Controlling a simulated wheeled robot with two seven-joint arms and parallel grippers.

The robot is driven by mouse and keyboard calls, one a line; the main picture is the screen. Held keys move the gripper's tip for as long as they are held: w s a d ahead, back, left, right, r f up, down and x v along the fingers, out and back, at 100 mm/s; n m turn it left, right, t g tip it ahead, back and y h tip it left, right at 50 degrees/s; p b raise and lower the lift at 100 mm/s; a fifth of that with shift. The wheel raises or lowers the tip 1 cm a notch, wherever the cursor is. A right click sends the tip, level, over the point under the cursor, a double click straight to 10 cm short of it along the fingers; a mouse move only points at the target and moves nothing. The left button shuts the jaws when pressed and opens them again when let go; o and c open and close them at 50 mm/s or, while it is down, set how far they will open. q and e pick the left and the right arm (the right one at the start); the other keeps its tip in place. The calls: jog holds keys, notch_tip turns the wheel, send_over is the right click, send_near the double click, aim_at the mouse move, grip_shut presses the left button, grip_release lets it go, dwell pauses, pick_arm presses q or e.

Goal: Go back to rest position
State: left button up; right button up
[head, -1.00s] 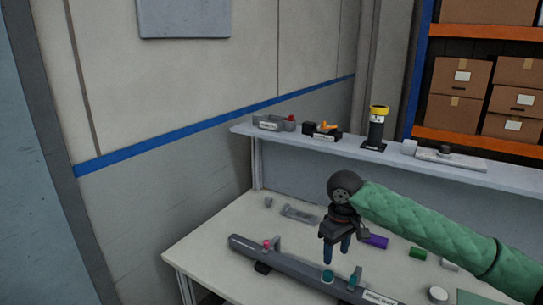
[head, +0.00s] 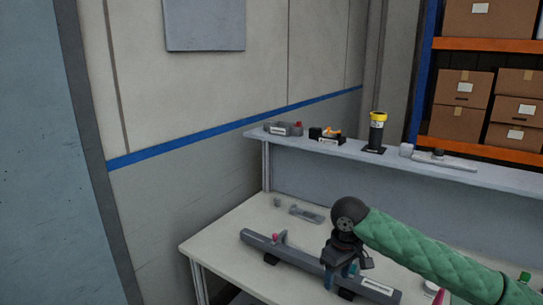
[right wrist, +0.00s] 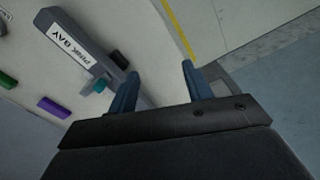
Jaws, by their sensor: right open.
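My right gripper (head: 339,279) hangs fingers-down over the dark grey bar (head: 300,258) on the worktable in the head view. In the right wrist view the fingers of this gripper (right wrist: 160,70) stand apart with nothing between them. The bar's labelled end (right wrist: 82,45) lies just left of them there, with a teal knob (right wrist: 99,86) on its side near the left finger. Whether the fingers touch the bar I cannot tell. My left gripper is not in view.
The pale table (head: 222,238) has a grey bracket (head: 306,214) at the back. Behind it a raised shelf (head: 222,136) carries a yellow-topped black cylinder (head: 377,132) and small parts. A purple block (right wrist: 53,107) and a green block (right wrist: 8,81) lie left in the wrist view.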

jog(key=s+a+f+t+y, duration=0.1)
jog(key=s+a+f+y, duration=0.1)
jog(key=s+a+f, duration=0.4)
jog(key=s+a+f+t+y, duration=0.1)
jog(key=s+a+f, duration=0.3)
jog(key=s+f, duration=0.45)
jog(key=s+d+f+m+h, duration=0.1)
jog(key=s+d+f+m, duration=0.15)
jog(key=s+d, duration=0.3)
jog(key=s+d+f+m+t+h, duration=0.1)
jog(key=s+d+f, duration=0.3)
jog(key=s, duration=0.3)
jog(key=s+d+f+m+h, duration=0.1)
jog(key=s+d+f+m, duration=0.15)
jog(key=s+d, duration=0.35)
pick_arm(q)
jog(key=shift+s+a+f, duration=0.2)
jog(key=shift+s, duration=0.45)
pick_arm(e)
jog(key=s+a+f, duration=0.1)
jog(key=f, duration=1.2)
jog(key=s+a+f+g, duration=0.1)
jog(key=s+a+f, duration=0.1)
jog(key=f, duration=1.2)
jog(key=s+a+f, duration=0.2)
jog(key=f, duration=1.1)
jog(key=shift+s+f+n+g, duration=0.25)
jog(key=shift+f+n+g, duration=0.1)
jog(key=shift+n+g, duration=0.05)
